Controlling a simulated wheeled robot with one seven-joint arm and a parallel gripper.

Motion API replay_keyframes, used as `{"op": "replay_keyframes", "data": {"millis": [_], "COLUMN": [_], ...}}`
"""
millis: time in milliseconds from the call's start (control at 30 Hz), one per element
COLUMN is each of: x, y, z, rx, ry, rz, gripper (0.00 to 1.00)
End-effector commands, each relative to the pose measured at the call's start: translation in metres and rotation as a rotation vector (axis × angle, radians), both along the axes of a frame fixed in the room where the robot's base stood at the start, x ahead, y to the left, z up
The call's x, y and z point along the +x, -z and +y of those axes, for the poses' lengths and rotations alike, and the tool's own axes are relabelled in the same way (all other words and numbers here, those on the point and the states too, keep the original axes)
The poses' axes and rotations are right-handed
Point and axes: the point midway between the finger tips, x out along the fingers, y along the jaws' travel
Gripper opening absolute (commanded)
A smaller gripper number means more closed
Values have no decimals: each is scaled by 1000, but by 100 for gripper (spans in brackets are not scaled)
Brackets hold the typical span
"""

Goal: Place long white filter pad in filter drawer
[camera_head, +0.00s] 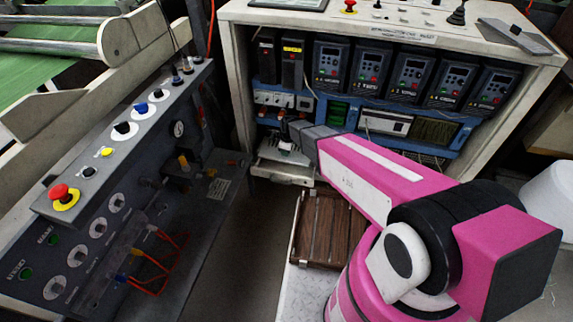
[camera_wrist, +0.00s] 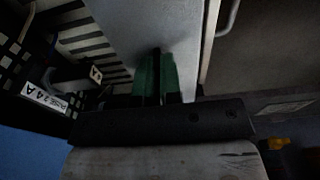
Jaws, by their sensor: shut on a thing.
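My gripper (camera_head: 284,136) reaches into the lower left of the control cabinet, and its fingers are small and dark in the head view. A small white piece (camera_head: 286,147), probably the filter pad, shows at the fingertips, just above the pulled-out pale drawer (camera_head: 283,172). I cannot tell whether it touches the drawer. In the wrist view my green-padded fingers (camera_wrist: 156,77) are close together, with a dark narrow gap between them. A broad pale grey surface (camera_wrist: 150,28) lies beyond them; I cannot tell whether it is pad or drawer. Most of the pad is hidden.
Several drives (camera_head: 371,72) line the cabinet above the drawer. A dark control console (camera_head: 110,165) with a red button stands close on the left. A brown slatted wooden crate (camera_head: 328,231) lies below, near my arm. Dark floor (camera_head: 245,245) is free between console and crate.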

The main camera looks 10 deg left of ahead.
Motion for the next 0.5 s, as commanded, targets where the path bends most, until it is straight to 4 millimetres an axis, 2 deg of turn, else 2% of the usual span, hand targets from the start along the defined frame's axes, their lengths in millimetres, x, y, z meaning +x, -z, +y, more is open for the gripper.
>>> {"op": "replay_keyframes", "data": {"millis": [300, 500], "x": [1, 1], "y": [49, 66], "z": [1, 0], "rx": [-1, 0], "ry": [1, 1], "rz": [2, 1], "gripper": [0, 0]}}
